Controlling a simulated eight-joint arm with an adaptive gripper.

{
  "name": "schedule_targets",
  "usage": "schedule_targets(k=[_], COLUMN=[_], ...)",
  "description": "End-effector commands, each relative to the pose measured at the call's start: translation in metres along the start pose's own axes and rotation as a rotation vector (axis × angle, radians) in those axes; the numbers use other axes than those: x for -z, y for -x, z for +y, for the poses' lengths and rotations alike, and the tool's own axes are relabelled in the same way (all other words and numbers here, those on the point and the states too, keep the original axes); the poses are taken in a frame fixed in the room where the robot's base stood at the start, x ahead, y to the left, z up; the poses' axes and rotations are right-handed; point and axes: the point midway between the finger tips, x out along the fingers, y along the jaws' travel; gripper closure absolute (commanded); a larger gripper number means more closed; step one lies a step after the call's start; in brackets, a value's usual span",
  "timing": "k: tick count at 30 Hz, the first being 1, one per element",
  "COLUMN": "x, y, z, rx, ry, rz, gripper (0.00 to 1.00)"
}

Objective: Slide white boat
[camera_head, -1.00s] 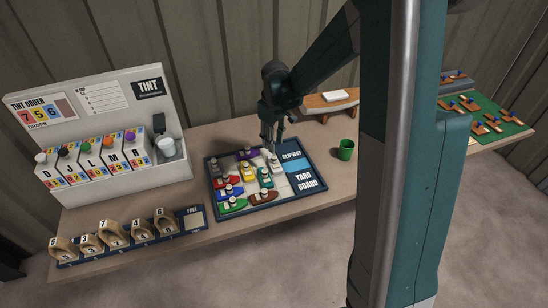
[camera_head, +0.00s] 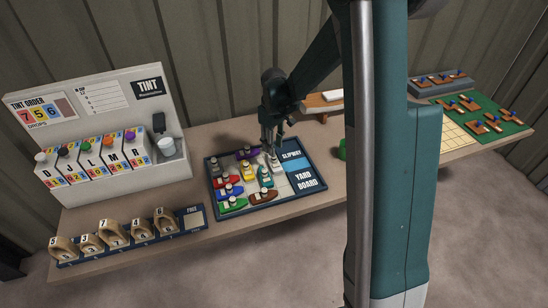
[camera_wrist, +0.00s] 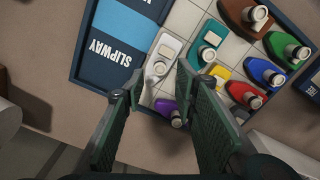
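The white boat (camera_wrist: 161,60) lies on the yard board in the wrist view, beside the blue slipway panel. It also shows in the head view (camera_head: 276,167), partly hidden by my gripper. My gripper (camera_wrist: 158,78) is open, its two fingers spread with the white boat's near end between their tips. In the head view my gripper (camera_head: 271,149) points down just above that boat; whether it touches it I cannot tell. The yard board (camera_head: 300,203) is a dark-framed tray with a pale grid and a blue slipway area (camera_head: 291,167) on its right.
Close to the white boat are a teal boat (camera_wrist: 207,42) and a purple boat (camera_wrist: 168,109). A green cup (camera_head: 342,149) stands right of the board, mostly hidden by my arm.

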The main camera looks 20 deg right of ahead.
Motion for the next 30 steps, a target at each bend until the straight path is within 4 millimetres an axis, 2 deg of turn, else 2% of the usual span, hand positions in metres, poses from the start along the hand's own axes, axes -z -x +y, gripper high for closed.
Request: schedule_targets(k=[18, 30], x=[0.000, 0.000], y=[-0.062, -0.070], z=[0.000, 0.000], rx=[0.000, 0.000], ry=[0.000, 0.000], rz=[0.000, 0.000], gripper=[0.71, 0.71])
